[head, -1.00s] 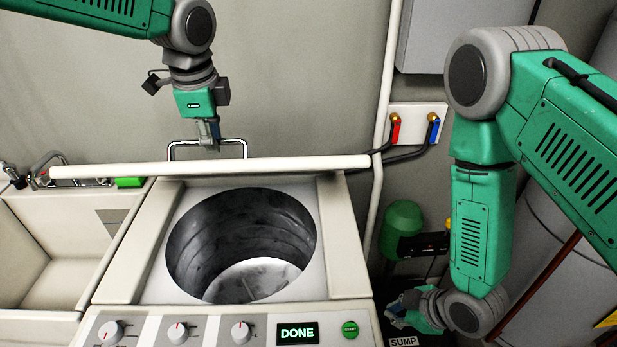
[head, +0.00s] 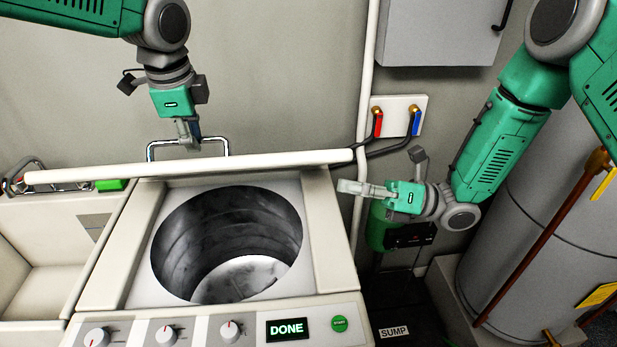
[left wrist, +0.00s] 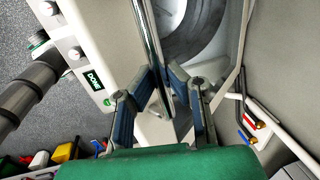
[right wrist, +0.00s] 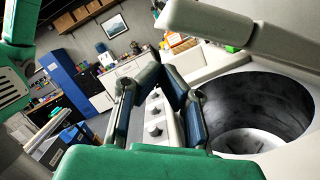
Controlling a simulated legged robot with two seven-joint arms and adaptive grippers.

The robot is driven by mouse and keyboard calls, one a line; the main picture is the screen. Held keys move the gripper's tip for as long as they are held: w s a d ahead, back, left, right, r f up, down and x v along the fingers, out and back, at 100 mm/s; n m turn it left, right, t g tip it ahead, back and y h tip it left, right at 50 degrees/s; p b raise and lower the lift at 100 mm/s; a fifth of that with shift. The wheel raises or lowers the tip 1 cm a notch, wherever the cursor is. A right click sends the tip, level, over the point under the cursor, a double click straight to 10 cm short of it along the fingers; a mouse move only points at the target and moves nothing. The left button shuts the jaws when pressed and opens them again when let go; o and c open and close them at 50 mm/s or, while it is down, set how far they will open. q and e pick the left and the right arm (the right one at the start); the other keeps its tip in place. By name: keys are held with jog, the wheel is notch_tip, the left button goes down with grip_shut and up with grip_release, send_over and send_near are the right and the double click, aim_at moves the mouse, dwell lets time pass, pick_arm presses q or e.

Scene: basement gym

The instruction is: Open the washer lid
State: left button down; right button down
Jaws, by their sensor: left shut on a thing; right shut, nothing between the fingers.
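The washer (head: 325,235) has its lid (head: 240,165) swung up. The lid shows edge-on as a long pale bar behind the open tub (head: 225,245). A metal loop handle (head: 226,145) stands behind the lid's edge. My left gripper (head: 188,140) is shut on this handle; in the left wrist view the bar (left wrist: 152,45) passes between its fingers (left wrist: 163,78). My right gripper (head: 345,187) is shut and empty, pointing left near the washer's back right corner, below the lid's right end. The right wrist view shows the lid edge (right wrist: 205,22) and the tub (right wrist: 260,105).
A sink (head: 40,255) adjoins the washer on the left. Red and blue valves (head: 397,115) with hoses and a vertical pipe (head: 367,80) are close to my right gripper. A sump pump (head: 390,230) and a tank (head: 540,200) stand to the right. The panel display (head: 287,329) reads DONE.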

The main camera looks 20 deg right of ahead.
pick_arm(q)
jog(key=shift+w+a, duration=0.1)
jog(key=shift+a, duration=0.05)
pick_arm(e)
jog(key=x, duration=1)
jog(key=shift+d, duration=0.1)
